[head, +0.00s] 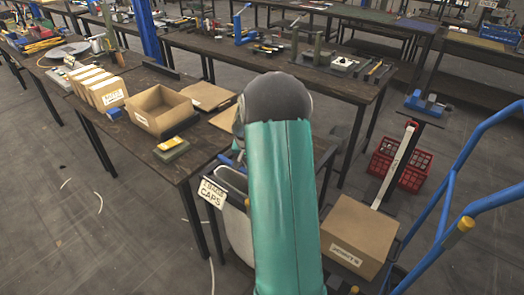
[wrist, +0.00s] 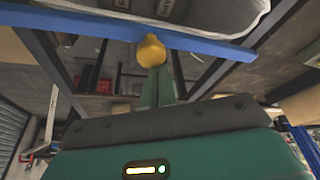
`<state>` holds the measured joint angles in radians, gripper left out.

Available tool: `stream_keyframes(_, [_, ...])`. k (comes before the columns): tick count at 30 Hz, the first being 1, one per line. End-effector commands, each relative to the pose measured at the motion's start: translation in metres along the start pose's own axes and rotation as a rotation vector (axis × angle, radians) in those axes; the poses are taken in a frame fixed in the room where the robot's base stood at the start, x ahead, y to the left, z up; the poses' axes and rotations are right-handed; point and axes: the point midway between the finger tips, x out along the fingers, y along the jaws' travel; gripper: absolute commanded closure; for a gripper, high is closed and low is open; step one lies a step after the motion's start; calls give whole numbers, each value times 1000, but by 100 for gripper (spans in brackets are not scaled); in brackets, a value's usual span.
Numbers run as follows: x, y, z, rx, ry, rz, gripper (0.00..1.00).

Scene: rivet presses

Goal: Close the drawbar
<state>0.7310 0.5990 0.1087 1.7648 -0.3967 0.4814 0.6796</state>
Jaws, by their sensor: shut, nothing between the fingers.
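In the wrist view a blue bar (wrist: 90,25) crosses the upper part, with a rounded yellow knob (wrist: 151,50) at its lower side. I take this bar for the drawbar, but cannot be sure. My gripper (wrist: 154,82) is shut and empty; its narrow green fingers point at the knob, and the tips are just below it in the picture. I cannot tell whether they touch.
A white-lined bin labelled CAPS (head: 238,226) stands left of my arm, beside the dark workbench (head: 190,160). A cardboard box (head: 355,235) is to the right, near a blue tubular frame (head: 448,190) and a red crate (head: 408,172). The floor at left is mostly clear.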

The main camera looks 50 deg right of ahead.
Motion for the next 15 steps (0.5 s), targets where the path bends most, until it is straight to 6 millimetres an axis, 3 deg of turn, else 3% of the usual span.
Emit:
stream_keyframes(6, [-7, -12, 23, -1, -2, 1, 100])
stream_keyframes(15, [-8, -14, 28, -1, -5, 1, 100])
